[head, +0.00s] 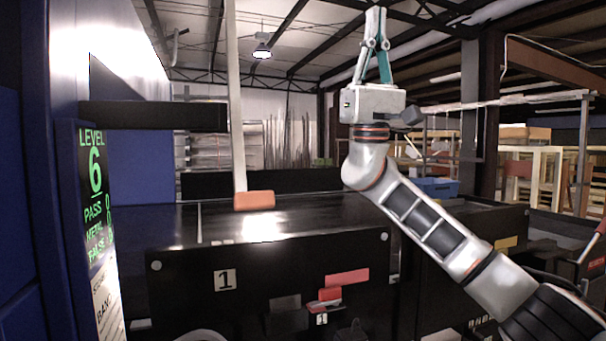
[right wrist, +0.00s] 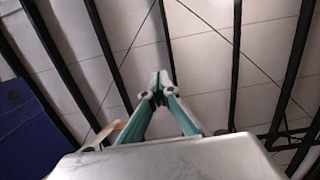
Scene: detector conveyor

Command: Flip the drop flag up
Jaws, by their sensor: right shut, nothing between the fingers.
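A pale upright bar (head: 236,100) rises from the black conveyor (head: 300,222) and leaves the top of the head view. An orange block (head: 254,200) sits at its foot. On the conveyor's front are a red plate (head: 347,277) and a smaller red piece (head: 327,298) above a label "1". I cannot tell for sure which of these is the drop flag. My right gripper (head: 376,12) is raised high, pointing up, shut and empty, well apart from them. It also shows in the right wrist view (right wrist: 160,78) against the ceiling. My left gripper is not in view.
A blue cabinet with a green-lettered screen (head: 94,190) reading "LEVEL 6" stands at the left. A black box beam (head: 152,115) juts from it over the conveyor. A blue bin (head: 437,187) and wooden racks (head: 535,165) are behind at the right. The air around my gripper is clear.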

